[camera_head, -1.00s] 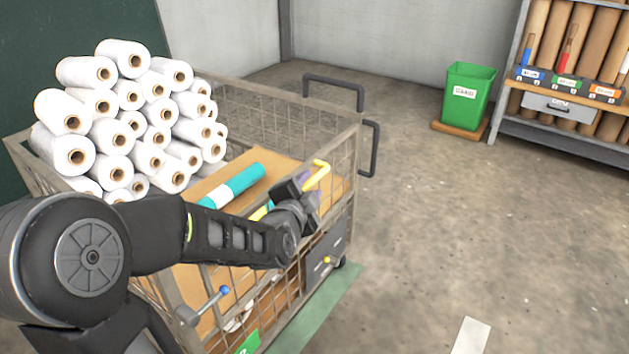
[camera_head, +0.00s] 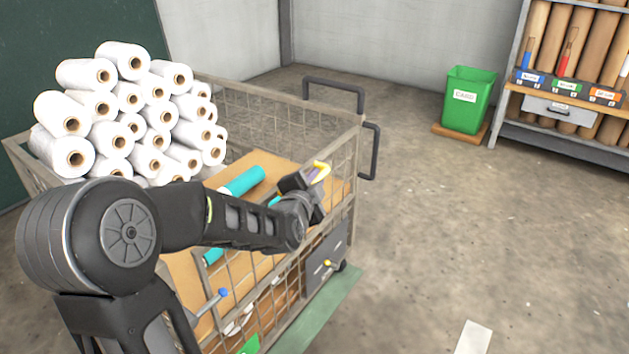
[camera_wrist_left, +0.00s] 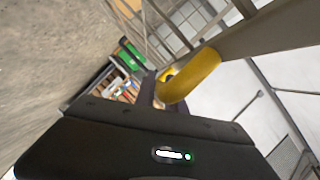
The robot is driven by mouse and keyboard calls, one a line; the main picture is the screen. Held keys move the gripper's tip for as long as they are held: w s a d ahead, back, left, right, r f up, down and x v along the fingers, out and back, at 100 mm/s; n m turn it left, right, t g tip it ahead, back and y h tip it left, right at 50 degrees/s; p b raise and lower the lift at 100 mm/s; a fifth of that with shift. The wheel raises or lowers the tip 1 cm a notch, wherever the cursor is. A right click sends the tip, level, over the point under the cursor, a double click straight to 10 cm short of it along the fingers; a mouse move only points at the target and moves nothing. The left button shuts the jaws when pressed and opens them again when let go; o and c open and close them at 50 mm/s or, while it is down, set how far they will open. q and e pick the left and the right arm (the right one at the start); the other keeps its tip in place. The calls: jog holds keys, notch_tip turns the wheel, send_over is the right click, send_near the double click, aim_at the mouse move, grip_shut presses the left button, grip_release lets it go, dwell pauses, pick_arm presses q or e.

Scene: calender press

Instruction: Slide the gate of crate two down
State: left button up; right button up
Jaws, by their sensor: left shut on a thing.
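The wire-mesh crate (camera_head: 352,135) stands at the left and centre of the head view, with a green label (camera_head: 250,344) low on its near side. A yellow handle (camera_head: 323,168) shows at the upper edge of that side, near its right end. My left gripper (camera_head: 312,180) is shut on the yellow handle, which also shows in the left wrist view (camera_wrist_left: 192,78), close in front of the jaws. My arm hides much of the mesh, so I cannot tell the gate's outline or exact height. My right gripper is not in view.
White rolls (camera_head: 130,105) are stacked at the crate's far left. Teal rolls (camera_head: 243,181) lie on brown board inside. A blue-tipped lever (camera_head: 222,293) sticks out in front. A green bin (camera_head: 468,100) and shelf (camera_head: 560,95) stand back right.

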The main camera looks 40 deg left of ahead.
pick_arm(q)
grip_shut()
dwell(0.9)
